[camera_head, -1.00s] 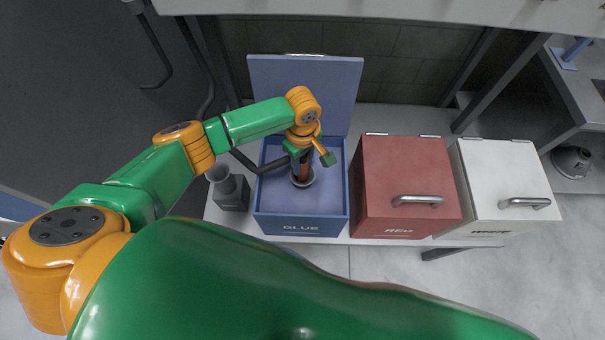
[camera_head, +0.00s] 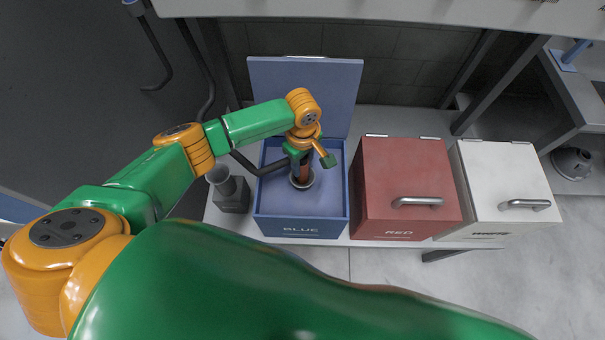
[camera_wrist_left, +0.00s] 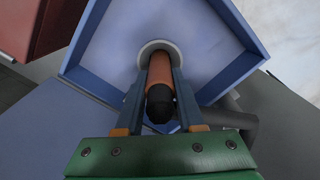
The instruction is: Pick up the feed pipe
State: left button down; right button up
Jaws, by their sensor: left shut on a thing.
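The feed pipe (camera_wrist_left: 160,72), an orange-brown cylinder with a black end, stands in the open blue box (camera_head: 300,228). Its far end meets a pale round ring (camera_wrist_left: 144,50) on the box floor. My left gripper (camera_wrist_left: 158,80) reaches down into the box, with its two fingers shut on the pipe, one on each side. In the head view, the pipe (camera_head: 304,170) is partly hidden by the gripper and wrist. My right gripper is not in view.
The blue lid (camera_head: 320,85) stands open at the back. A shut red box (camera_head: 405,175) and a shut white box (camera_head: 500,170) stand to the right. A dark grey funnel-topped block (camera_head: 232,195) stands close to the blue box's left. A dark bent bar (camera_head: 258,168) crosses its left edge.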

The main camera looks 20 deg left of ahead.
pick_arm(q)
notch_tip(320, 180, up, 20)
jog(key=p, duration=0.4)
jog(key=shift+p, duration=0.35)
